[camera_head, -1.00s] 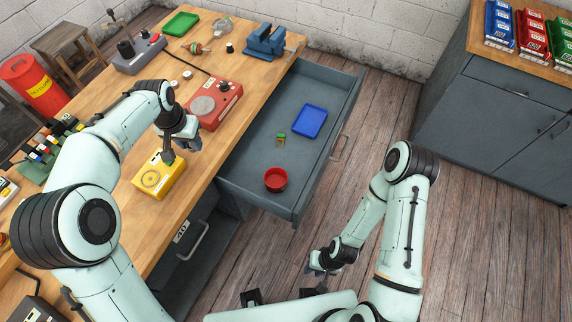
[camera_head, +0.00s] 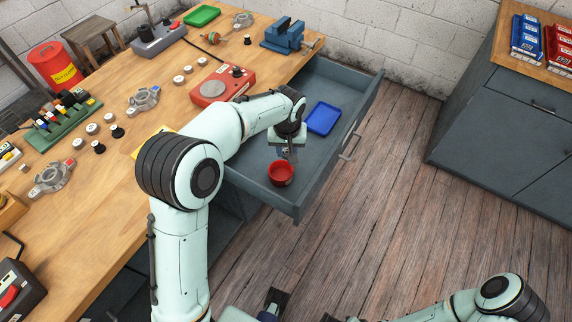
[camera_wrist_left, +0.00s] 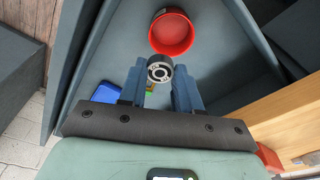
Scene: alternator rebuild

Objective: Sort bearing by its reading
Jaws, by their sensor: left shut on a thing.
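My left gripper (camera_head: 288,150) is over the open drawer, close to the red round dish (camera_head: 281,173). In the left wrist view its blue fingers (camera_wrist_left: 160,88) are shut on a small round bearing (camera_wrist_left: 160,69), a dark ring with a pale centre. The bearing appears beside the near rim of the red dish (camera_wrist_left: 172,34), which looks empty. The blue tray (camera_head: 323,118) lies farther back in the drawer and looks empty. The yellow tester (camera_head: 148,143) on the bench is mostly hidden by my left arm.
The grey drawer (camera_head: 337,168) stands out from the bench. A red tester (camera_head: 222,84), a blue vise (camera_head: 285,35) and several alternator parts stand on the wooden bench (camera_head: 110,190). The floor right of the drawer is clear.

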